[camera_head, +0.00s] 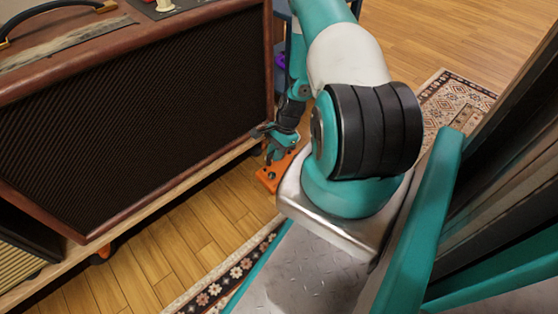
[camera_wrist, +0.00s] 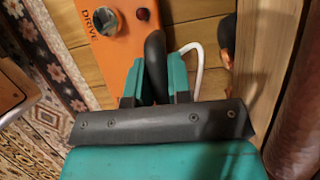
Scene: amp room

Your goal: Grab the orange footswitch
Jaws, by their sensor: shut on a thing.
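The orange footswitch (camera_head: 268,176) lies low beside the big amp, partly hidden by my arm in the head view. In the wrist view the footswitch (camera_wrist: 103,42) shows a silver knob, a small dark red light and the word DRIVE. My gripper (camera_head: 277,152) is over it, pointing down. In the wrist view my gripper (camera_wrist: 156,82) is shut on a black curved piece at the footswitch's near edge. I cannot tell whether the footswitch touches the floor.
A big brown amp (camera_head: 150,105) stands on a wooden stand (camera_head: 150,210) to the left. A white cable (camera_wrist: 196,58) loops beside the footswitch. A patterned rug (camera_wrist: 45,60) lies on the wooden floor. A dark, wood-edged object (camera_head: 515,130) stands close at the right.

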